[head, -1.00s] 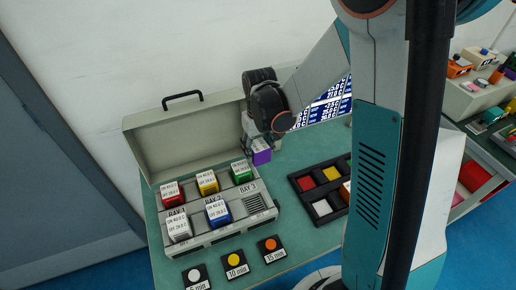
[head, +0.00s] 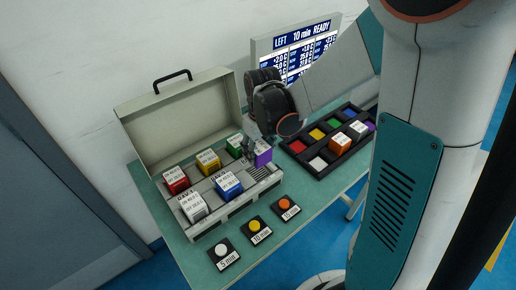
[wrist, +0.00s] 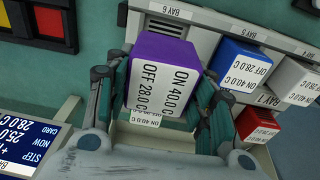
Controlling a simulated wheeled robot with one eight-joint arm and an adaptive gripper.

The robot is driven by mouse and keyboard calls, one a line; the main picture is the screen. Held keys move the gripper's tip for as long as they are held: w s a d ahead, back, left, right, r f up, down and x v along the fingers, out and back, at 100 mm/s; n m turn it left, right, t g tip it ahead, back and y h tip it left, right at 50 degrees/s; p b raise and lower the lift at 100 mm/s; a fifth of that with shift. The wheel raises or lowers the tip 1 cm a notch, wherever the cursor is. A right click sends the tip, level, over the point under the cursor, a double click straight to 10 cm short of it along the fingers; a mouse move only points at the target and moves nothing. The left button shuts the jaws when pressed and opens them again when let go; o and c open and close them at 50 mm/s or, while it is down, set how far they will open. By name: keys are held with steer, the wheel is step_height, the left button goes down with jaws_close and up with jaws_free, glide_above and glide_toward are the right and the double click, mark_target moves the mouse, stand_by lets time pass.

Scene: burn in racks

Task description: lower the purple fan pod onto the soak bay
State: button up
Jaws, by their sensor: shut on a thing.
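The purple fan pod (head: 263,153) has a white label and is held in my gripper (head: 250,150) at the right end of the open soak case (head: 205,232). In the wrist view the pod (wrist: 165,48) sits between my two fingers (wrist: 160,95), label towards the camera. It is close to the vented bay (head: 258,176) at the front right; the wrist view shows a BAY 6 label (wrist: 170,12) beyond it. I cannot tell whether the pod touches the bay. The green pod (head: 235,143) stands just left of it in the head view.
Red (head: 176,180), yellow (head: 208,161), white (head: 193,207) and blue (head: 228,185) pods fill other bays. A black tray (head: 318,172) of coloured blocks lies right. Three timer buttons (head: 255,228) are in front. A screen (head: 300,45) reads "LEFT 10 min READY".

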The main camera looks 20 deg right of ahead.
steer(key=shift+f+b, duration=2.3)
steer(key=shift+f, duration=0.85)
steer(key=shift+f+b, duration=0.45)
steer(key=shift+b, duration=0.1)
steer(key=o, duration=1.7)
steer(key=shift+c, duration=0.2)
steer(key=r, duration=0.4)
steer(key=s+r, duration=0.1)
steer(key=r, duration=0.7)
steer(key=shift+s, duration=0.15)
steer(key=s+r+m+t, duration=0.1)
steer(key=s+r+t, duration=0.1)
steer(key=s, duration=0.5)
steer(key=s+r+m+t, duration=0.2)
steer(key=s+r+t, duration=0.1)
steer(key=s, duration=0.4)
steer(key=shift+r+m+t, duration=0.3)
steer(key=shift+t, duration=0.3)
